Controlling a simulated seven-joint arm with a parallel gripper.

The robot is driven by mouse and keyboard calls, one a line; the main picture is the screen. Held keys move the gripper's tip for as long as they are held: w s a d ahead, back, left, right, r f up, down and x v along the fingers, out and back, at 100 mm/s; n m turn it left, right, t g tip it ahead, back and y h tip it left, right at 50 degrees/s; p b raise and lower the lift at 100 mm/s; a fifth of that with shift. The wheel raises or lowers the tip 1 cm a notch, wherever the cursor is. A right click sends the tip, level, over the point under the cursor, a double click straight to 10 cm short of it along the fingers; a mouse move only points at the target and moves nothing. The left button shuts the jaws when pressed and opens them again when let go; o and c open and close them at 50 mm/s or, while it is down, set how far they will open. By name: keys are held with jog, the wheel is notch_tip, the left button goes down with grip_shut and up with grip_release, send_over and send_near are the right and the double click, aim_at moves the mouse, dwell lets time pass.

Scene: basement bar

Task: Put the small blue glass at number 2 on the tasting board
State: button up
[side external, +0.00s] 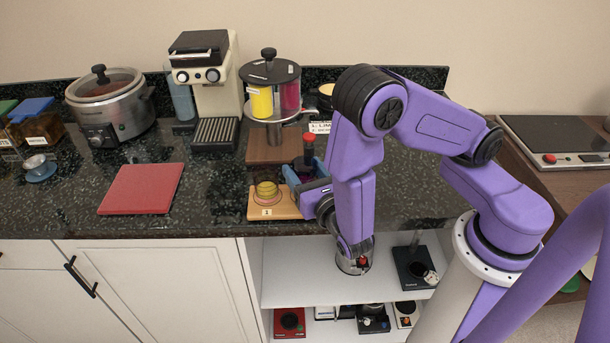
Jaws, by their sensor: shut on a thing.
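The tasting board (287,212) is a light wooden board at the counter's front edge, with a "1" label at its left end. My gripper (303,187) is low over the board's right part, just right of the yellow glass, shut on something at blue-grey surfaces. I take the held thing to be the small blue glass, but its outline does not separate clearly from the gripper. The number 2 place is hidden behind my gripper and wrist. I cannot tell whether the held thing touches the board.
Behind the board are a black item with a red top (309,142) and a round-lidded stand with yellow and magenta containers (271,84). A red mat (142,188) lies to the left. An espresso machine (204,72) and slow cooker (111,105) stand behind. Open shelves (290,272) are below.

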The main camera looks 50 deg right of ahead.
jog(key=shift+f, duration=0.6)
jog(key=shift+f, duration=0.15)
jog(key=o, duration=0.9)
jog(key=shift+o, duration=0.2)
